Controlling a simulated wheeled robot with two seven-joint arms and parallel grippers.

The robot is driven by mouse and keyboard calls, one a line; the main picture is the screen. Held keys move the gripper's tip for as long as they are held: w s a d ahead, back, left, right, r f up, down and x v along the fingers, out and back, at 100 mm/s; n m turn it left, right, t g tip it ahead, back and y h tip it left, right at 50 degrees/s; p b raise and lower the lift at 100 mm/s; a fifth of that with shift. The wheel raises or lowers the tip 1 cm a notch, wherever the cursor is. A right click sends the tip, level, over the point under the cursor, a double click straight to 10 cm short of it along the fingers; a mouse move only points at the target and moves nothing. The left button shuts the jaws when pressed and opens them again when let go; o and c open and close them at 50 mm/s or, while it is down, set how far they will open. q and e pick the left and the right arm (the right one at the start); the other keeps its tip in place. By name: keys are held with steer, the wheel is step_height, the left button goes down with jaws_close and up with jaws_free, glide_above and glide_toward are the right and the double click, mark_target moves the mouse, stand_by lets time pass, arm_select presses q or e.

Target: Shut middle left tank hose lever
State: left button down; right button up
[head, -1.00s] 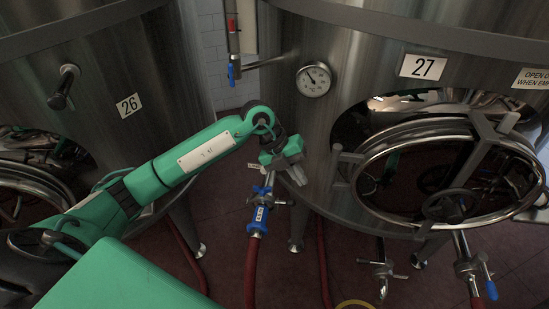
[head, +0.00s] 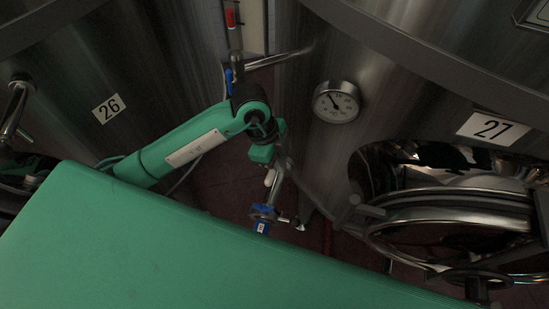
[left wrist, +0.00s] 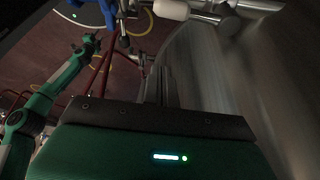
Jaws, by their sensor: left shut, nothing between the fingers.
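The hose valve with its blue coupling (head: 262,212) sits low between tanks 26 and 27. A blue part also shows at the top of the left wrist view (left wrist: 92,12). My left gripper (head: 277,180) is beside tank 27, just above the valve. It is shut with nothing in it. Its dark fingers (left wrist: 160,88) point away from the camera in the left wrist view, beside the steel tank wall. A pale handle (left wrist: 172,9) is at the top there. Contact with the lever cannot be told.
Tank 26 (head: 60,110) stands left and tank 27 (head: 420,90) right, with a gauge (head: 336,102) and a round hatch (head: 450,225). A pipe with a blue lever (head: 229,80) is above my forearm.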

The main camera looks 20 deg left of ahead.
mark_target(275, 169)
arm_select(q)
steer(key=f+p, duration=0.1)
steer(key=f, duration=0.2)
steer(key=f+p, duration=0.1)
steer(key=f, duration=0.2)
steer(key=f+p, duration=0.1)
steer(key=f, duration=0.1)
steer(key=shift+a+f, duration=0.25)
steer(key=shift+f, duration=0.15)
steer(key=shift+a+f, duration=0.1)
steer(key=shift+a, duration=0.1)
steer(key=shift+w+a, duration=0.1)
